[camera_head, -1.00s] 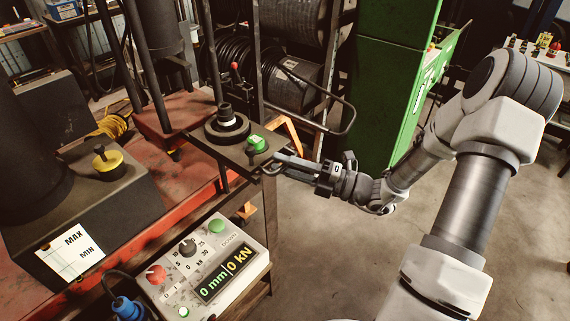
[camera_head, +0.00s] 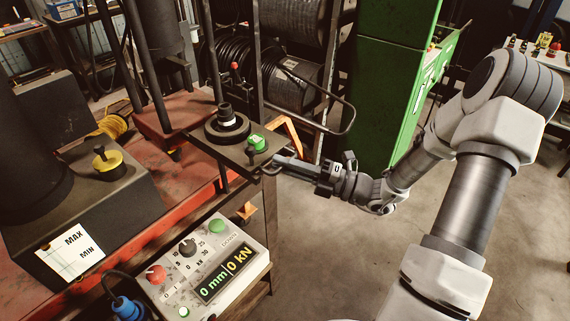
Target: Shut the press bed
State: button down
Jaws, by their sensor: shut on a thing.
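The press bed (camera_head: 205,146) is a dark flat plate pulled out to the right from the red press frame. A round black die (camera_head: 227,124) and a small green-topped piece (camera_head: 258,142) sit on it. A thin bar handle (camera_head: 268,171) shows at the bed's right front end. My gripper (camera_head: 276,165) reaches in from the right and is shut on this handle. The fingertips and handle overlap, so the exact contact is hard to see.
A control box (camera_head: 205,265) reading 0 mm and 0 kN stands in front of the bed. Dark press columns (camera_head: 145,60) rise behind it. A hose rack (camera_head: 290,85) and a green cabinet (camera_head: 385,95) stand at the back. The floor below my arm is clear.

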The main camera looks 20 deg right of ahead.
aim_at(269, 154)
dwell(0.6)
jog(key=shift+w+a+r, duration=0.1)
jog(key=shift+w+a, duration=0.05)
jog(key=shift+w, duration=0.05)
jog(key=w+a+p, duration=0.1)
jog(key=w+a, duration=0.1)
jog(key=w, duration=0.1)
jog(key=shift+w+a+p, duration=0.2)
jog(key=shift+a+p, duration=0.05)
jog(key=shift+p, duration=0.15)
jog(key=shift+w, duration=0.2)
jog(key=shift+s, duration=0.2)
jog(key=c, duration=0.9)
grip_release()
jog(key=b+v, duration=0.1)
jog(key=v, duration=1.6)
jog(key=shift+s+d+f, duration=0.15)
jog(key=shift+d+f, duration=0.05)
